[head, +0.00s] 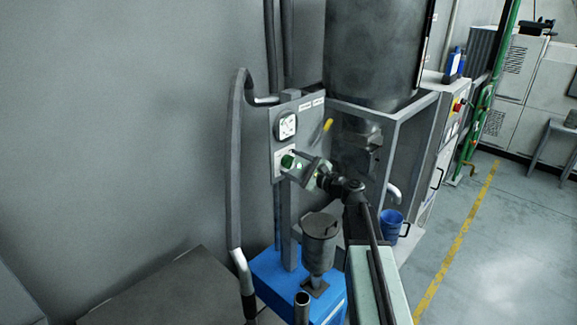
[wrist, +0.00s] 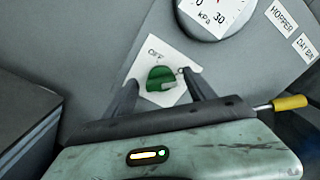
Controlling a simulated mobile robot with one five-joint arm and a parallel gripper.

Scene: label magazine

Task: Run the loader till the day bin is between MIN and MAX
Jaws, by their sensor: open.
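A green knob (wrist: 161,79) sits on a white plate with a label reading OFF, on a grey panel (head: 308,111). In the head view the knob (head: 287,161) is partly behind my gripper. My gripper (wrist: 160,80) is open, with one finger on each side of the knob; I cannot tell whether they touch it. My gripper also shows in the head view (head: 295,166). A kPa gauge (wrist: 215,12) is above the knob. Labels reading HOPPER (wrist: 282,17) and DAY BIN (wrist: 305,47) are at the right. No MIN or MAX marks are readable.
A yellow-handled lever (head: 327,126) sticks out right of the knob. A large dark cylinder (head: 372,55) stands behind in a grey frame. A small grey vessel (head: 319,240) stands on a blue base (head: 275,278). The floor at far right is clear.

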